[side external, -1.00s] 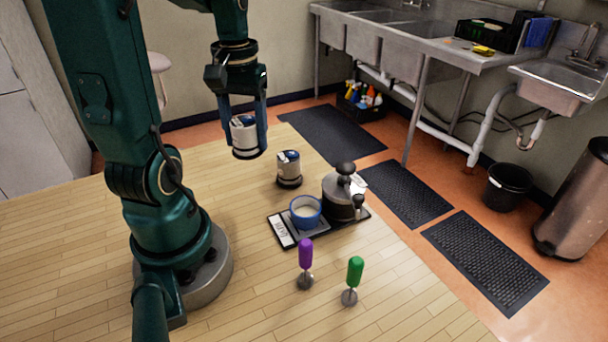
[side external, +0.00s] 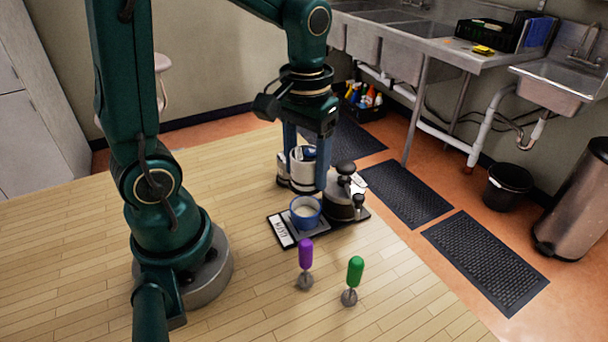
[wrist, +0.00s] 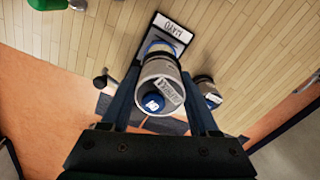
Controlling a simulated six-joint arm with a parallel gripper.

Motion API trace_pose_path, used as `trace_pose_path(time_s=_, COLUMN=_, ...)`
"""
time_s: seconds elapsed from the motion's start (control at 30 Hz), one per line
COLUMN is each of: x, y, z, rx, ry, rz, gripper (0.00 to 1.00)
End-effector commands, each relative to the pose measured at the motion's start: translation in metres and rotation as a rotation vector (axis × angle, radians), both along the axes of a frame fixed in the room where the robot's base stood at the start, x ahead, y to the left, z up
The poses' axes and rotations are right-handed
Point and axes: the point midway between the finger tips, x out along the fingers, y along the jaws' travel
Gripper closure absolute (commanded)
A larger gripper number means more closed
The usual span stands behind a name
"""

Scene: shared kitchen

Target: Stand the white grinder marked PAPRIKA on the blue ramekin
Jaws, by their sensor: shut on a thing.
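My gripper (side external: 306,178) is shut on a white grinder (side external: 302,172) with a dark blue top, holding it upright in the air. In the wrist view the held grinder (wrist: 158,72) sits between my fingers, with a label too small to read surely. The blue ramekin (side external: 306,221) stands on a dark tray (side external: 322,229), with pale contents showing. In the side view the grinder is above and slightly behind the ramekin, apart from it. In the wrist view the grinder hides most of the ramekin (wrist: 159,46).
A similar grinder (side external: 282,181) stands behind, partly hidden by my gripper. The table's left is clear.

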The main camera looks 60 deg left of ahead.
Motion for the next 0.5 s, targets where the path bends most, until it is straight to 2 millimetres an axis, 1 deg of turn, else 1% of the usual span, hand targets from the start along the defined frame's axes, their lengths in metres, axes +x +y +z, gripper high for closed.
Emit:
trace_pose_path(time_s=0.1, x=-0.001, y=0.0, z=-0.013, rx=-0.001, ry=0.004, rz=0.001, gripper=1.0)
trace_pose_path(time_s=0.3, x=-0.001, y=0.0, z=-0.03, rx=-0.001, ry=0.003, rz=0.002, gripper=1.0)
trace_pose_path(time_s=0.5, x=0.0, y=0.0, z=-0.038, rx=0.0, ry=-0.001, rz=0.002, gripper=1.0)
